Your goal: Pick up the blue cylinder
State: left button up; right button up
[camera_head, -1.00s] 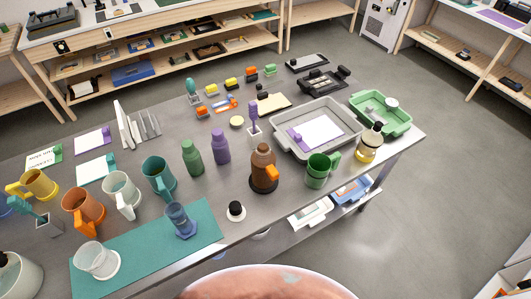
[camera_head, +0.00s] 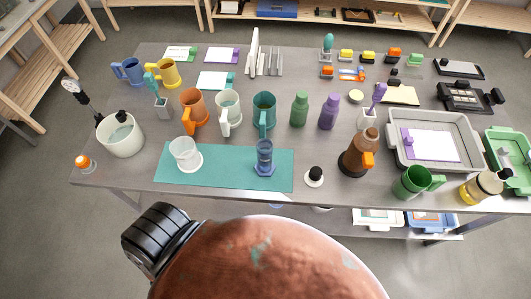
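The blue cylinder (camera_head: 264,158) is a translucent blue measuring cylinder with a wide foot. It stands upright on the right part of a teal mat (camera_head: 215,178), near the front edge of the grey table. Neither of my grippers is in view. Only a rounded copper-coloured part and a black ribbed part, which seem to be my own body, show at the bottom.
A black-and-white stopper-like piece (camera_head: 314,177) is right of the mat. The teal mug (camera_head: 264,112) and white mug (camera_head: 228,107) stand behind the cylinder. The mat between beaker and cylinder is clear.

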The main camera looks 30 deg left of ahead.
aim_at(264, 167)
jog(key=u, duration=1.8)
jog(key=k, duration=1.2)
jog(key=z, duration=1.25)
jog(key=i, duration=0.55)
